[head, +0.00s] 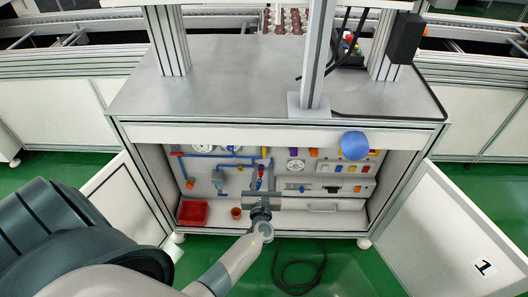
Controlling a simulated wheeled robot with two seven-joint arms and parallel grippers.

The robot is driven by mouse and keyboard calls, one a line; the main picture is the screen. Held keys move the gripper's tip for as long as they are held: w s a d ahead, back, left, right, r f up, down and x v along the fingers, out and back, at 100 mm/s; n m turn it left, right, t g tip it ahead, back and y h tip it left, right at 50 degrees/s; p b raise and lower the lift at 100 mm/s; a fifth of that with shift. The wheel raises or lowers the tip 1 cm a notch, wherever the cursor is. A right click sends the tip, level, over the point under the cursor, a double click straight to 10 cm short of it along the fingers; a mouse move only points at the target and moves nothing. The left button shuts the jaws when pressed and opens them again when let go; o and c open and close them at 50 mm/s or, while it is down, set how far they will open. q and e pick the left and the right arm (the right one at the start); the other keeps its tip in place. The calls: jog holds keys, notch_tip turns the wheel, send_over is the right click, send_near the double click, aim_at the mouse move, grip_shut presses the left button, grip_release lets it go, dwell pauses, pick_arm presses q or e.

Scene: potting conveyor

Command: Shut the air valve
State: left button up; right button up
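My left gripper (261,187) reaches into the open cabinet under the workbench, in front of the back panel. Its arm comes in from the lower left. Blue air piping (228,154) with fittings runs across the left part of that panel. A small red part (262,171), possibly the air valve's handle, shows just beyond the fingertips. The gripper hides part of it, and I cannot tell whether they touch. The fingers are too small and dark to tell if they are open or shut. My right gripper is not in view.
Open cabinet doors stand at the left (125,207) and right (468,235). Gauges, including one at the right (296,166), line the panel. A black cable (300,265) lies on the green floor.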

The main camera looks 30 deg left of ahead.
aim_at(264, 149)
pick_arm(q)
jog(key=x, duration=0.8)
jog(key=shift+w, duration=0.1)
jog(key=shift+w+a, duration=0.25)
jog(key=shift+w, duration=0.1)
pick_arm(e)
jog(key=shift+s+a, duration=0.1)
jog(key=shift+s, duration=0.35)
pick_arm(q)
jog(key=shift+c, duration=0.2)
